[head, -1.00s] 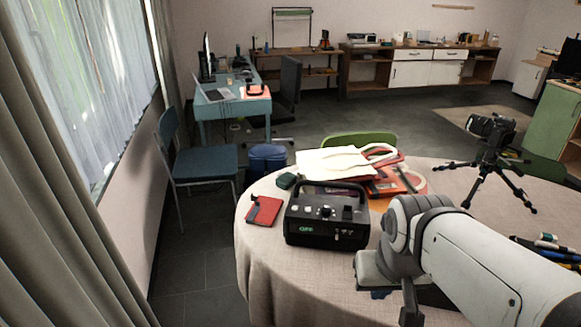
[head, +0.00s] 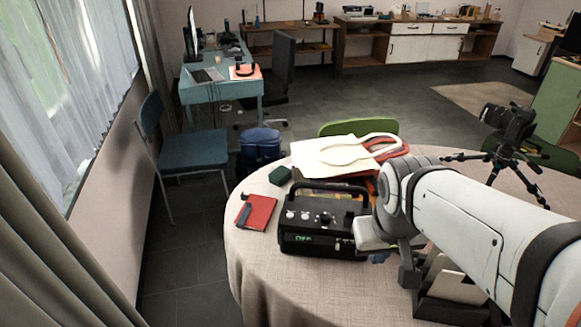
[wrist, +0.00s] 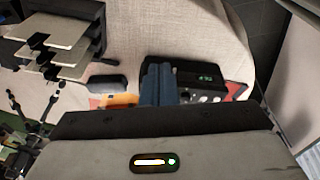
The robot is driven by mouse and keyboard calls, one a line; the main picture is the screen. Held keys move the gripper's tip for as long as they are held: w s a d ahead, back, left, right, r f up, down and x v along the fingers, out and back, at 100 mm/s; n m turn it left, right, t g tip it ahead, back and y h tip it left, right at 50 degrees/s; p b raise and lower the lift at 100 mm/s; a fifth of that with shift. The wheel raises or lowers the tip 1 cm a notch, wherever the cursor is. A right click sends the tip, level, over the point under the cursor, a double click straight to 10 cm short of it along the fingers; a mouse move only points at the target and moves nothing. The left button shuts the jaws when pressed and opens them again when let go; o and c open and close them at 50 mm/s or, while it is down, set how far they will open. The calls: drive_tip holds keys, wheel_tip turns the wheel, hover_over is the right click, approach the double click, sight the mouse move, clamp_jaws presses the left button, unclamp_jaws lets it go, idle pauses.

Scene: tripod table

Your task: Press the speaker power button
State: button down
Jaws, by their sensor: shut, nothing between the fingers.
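The black speaker (head: 305,243) sits on the round table, with a carry handle, several small knobs on top and a lit green display on its front. It also shows in the wrist view (wrist: 190,73), with the green display and pale knobs partly visible. I cannot tell which control is the power button. My gripper (head: 378,257) is at the speaker's right side in the head view, its fingertips mostly hidden by my arm. In the wrist view its blue fingers (wrist: 158,70) are shut and empty, overlapping the speaker. Contact cannot be told.
A red notebook (head: 257,212) and a dark green box (head: 280,176) lie left of the speaker. A camera on a tripod (head: 509,124) stands at the right. A black tiered tray (wrist: 97,40) is near my arm. The table's front left is clear.

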drive_tip(key=w+a+n+h+p, duration=0.1)
drive_tip(key=w+n+h+p, duration=0.2)
drive_tip(key=w+n, duration=0.35)
drive_tip(key=n+t+h+p, duration=0.2)
drive_tip(key=n+t+p, duration=0.25)
drive_tip(key=n, duration=0.75)
hover_over(290, 215)
drive_tip(key=f, duration=0.2)
drive_tip(key=a+f+b, duration=0.1)
drive_tip(key=f, duration=0.1)
drive_tip(key=shift+s, duration=0.3)
drive_tip(key=shift+f, duration=0.1)
wheel_tip(290, 215, down, 8)
drive_tip(key=b, duration=0.5)
drive_tip(key=shift+r, duration=0.2)
drive_tip(key=shift+f+b, duration=0.55)
drive_tip(key=shift+b, duration=0.3)
drive_tip(key=shift+f, duration=0.15)
drive_tip(key=shift+f+b, duration=0.3)
drive_tip(key=shift+b, duration=0.3)
